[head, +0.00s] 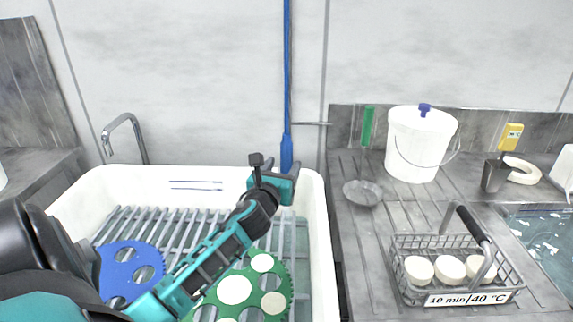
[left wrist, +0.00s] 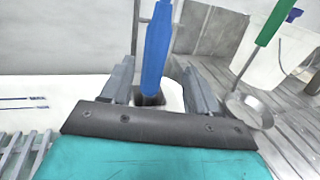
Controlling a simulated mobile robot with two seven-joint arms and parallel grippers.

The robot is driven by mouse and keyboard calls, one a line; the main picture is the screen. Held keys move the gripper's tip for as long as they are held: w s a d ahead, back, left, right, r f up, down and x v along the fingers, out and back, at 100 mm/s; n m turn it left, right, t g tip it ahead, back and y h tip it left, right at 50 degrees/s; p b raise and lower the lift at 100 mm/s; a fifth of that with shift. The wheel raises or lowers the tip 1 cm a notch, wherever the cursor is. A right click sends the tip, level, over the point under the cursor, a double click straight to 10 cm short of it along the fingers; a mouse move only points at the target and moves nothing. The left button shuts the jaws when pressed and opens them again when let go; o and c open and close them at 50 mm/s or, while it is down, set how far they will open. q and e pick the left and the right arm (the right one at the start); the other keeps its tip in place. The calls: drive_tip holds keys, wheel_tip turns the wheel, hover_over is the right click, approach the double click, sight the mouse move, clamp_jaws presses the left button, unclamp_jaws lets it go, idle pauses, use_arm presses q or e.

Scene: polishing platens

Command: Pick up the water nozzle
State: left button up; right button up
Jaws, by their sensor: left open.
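The water nozzle (head: 287,152) is a blue handle at the lower end of a blue hose that hangs down the back wall, above the rear right rim of the white sink. It also shows upright in the left wrist view (left wrist: 156,55), between the two grey fingers. My left gripper (head: 279,166) reaches over the sink to the nozzle. Its fingers are open on either side of the nozzle, with a visible gap on each side in the wrist view. My right gripper is in neither view.
The white sink (head: 321,235) holds a rack with a blue and a green platen (head: 245,265). On the right counter stand a white bucket (head: 418,150), a ladle (head: 362,193), a wire basket (head: 400,246) of white pucks and a dark cup (head: 494,176). A faucet (head: 126,121) stands at left.

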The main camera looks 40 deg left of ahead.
sight(284, 160)
use_arm(q)
drive_tip(key=shift+a+x, duration=0.15)
drive_tip(key=shift+x, duration=1.3)
drive_tip(key=shift+a+x, duration=0.15)
drive_tip(key=shift+x, duration=1.3)
drive_tip(key=shift+s, duration=0.15)
drive_tip(key=c, duration=1)
